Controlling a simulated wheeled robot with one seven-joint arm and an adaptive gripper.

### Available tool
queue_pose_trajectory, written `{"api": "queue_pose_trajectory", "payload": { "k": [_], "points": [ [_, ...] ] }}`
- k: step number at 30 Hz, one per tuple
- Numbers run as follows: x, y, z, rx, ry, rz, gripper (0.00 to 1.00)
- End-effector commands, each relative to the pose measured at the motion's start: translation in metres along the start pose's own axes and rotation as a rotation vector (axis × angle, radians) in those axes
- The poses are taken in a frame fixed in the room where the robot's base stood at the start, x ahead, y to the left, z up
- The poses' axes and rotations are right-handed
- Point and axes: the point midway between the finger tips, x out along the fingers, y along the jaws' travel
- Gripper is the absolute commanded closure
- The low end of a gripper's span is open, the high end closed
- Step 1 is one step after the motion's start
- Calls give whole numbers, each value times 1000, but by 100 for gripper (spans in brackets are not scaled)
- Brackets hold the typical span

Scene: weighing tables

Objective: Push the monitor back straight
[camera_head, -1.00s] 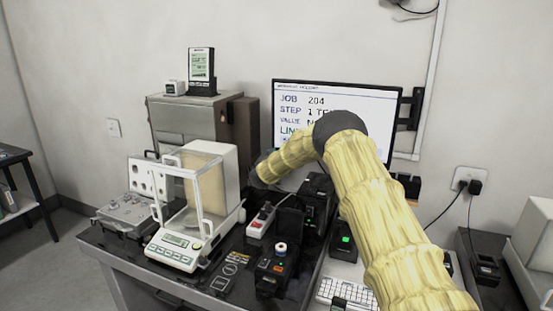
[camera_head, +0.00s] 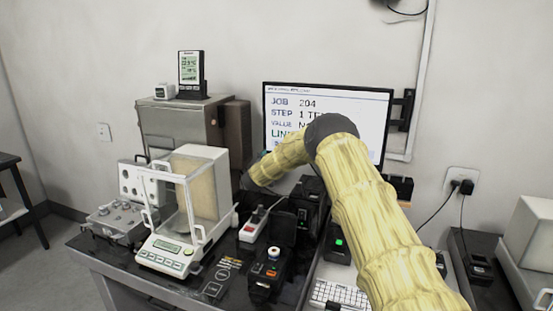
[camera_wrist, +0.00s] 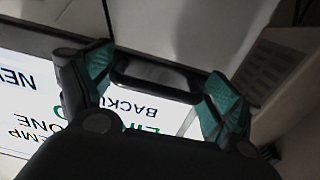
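The monitor (camera_head: 372,105) stands against the back wall with its lit screen facing me, showing JOB 204 and step lines. Contact with the monitor cannot be made out.
A glass-sided balance (camera_head: 172,252) stands on the dark table left of my arm. A grey cabinet (camera_head: 170,122) is behind it. A red-switched power strip (camera_head: 252,225), a small printer (camera_head: 268,278) and a keyboard (camera_head: 338,294) crowd the table near my arm.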

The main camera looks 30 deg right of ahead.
Motion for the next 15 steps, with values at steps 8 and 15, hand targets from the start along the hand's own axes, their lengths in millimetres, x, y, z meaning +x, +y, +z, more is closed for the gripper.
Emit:
{"api": "queue_pose_trajectory", "payload": {
  "k": [8, 15],
  "points": [
    [-21, -1, 0, 0, -1, -2, 11],
    [-63, -1, -1, -1, 0, -3, 11]
  ]
}}
